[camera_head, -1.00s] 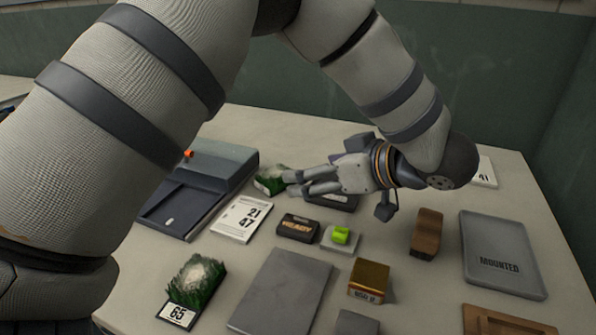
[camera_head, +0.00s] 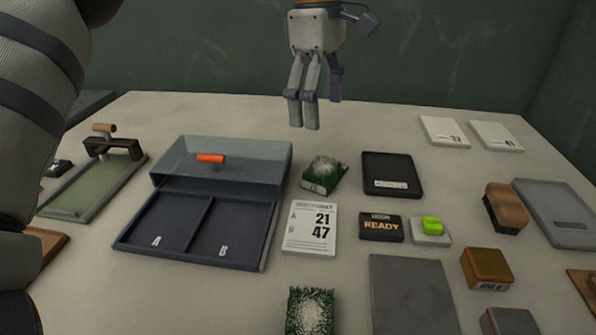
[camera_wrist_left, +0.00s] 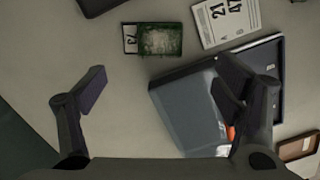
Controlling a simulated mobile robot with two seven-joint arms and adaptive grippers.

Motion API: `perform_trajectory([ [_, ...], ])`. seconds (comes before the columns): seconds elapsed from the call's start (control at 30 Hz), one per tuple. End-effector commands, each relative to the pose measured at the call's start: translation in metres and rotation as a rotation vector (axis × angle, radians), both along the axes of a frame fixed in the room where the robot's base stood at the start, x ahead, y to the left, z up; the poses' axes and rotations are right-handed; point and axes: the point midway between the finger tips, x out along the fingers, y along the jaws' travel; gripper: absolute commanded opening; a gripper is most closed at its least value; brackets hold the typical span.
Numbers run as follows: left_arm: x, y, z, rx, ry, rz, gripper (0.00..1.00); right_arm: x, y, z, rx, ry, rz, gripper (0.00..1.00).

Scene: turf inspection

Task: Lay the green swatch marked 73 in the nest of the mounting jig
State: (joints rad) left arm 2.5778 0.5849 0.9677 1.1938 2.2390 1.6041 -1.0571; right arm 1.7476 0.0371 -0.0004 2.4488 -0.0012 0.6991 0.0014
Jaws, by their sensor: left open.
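The green swatch (camera_head: 325,174) lies on the table, just left of a black plate; its tag reads 73 in the left wrist view (camera_wrist_left: 160,40). My left gripper (camera_head: 305,127) is open and empty, pointing down, raised above the back of the table behind the swatch. In the left wrist view its fingers (camera_wrist_left: 165,88) are wide apart, with the swatch beyond them. At the left stands a framed green bed with a dark bridge and wooden handle (camera_head: 75,190); I cannot tell for certain whether this is the mounting jig. My right gripper is out of view.
A case (camera_head: 135,235) with compartments A and B and a raised clear lid stands left of the swatch. A number card (camera_head: 310,243), black plate (camera_head: 405,165), READY box (camera_head: 381,228) and green button (camera_head: 432,224) are nearby. Another swatch (camera_head: 312,312) lies in front.

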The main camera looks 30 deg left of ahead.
Motion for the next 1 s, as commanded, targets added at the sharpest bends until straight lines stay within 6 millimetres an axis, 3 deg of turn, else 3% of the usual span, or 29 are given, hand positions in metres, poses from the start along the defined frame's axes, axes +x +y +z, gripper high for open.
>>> perform_trajectory([
  [0.13,0.002,-0.001,-0.004,-0.036,-0.008,-0.001,0.83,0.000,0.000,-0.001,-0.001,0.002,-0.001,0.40],
  [0.3,0.001,-0.005,-0.042,-0.034,-0.007,-0.002,0.83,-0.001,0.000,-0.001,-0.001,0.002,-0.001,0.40],
  [0.7,-0.001,-0.008,-0.106,-0.032,-0.009,-0.001,0.83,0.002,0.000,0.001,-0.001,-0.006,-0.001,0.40],
  [1.0,-0.001,-0.009,-0.116,-0.032,-0.011,0.000,0.83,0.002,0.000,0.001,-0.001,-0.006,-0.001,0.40],
])
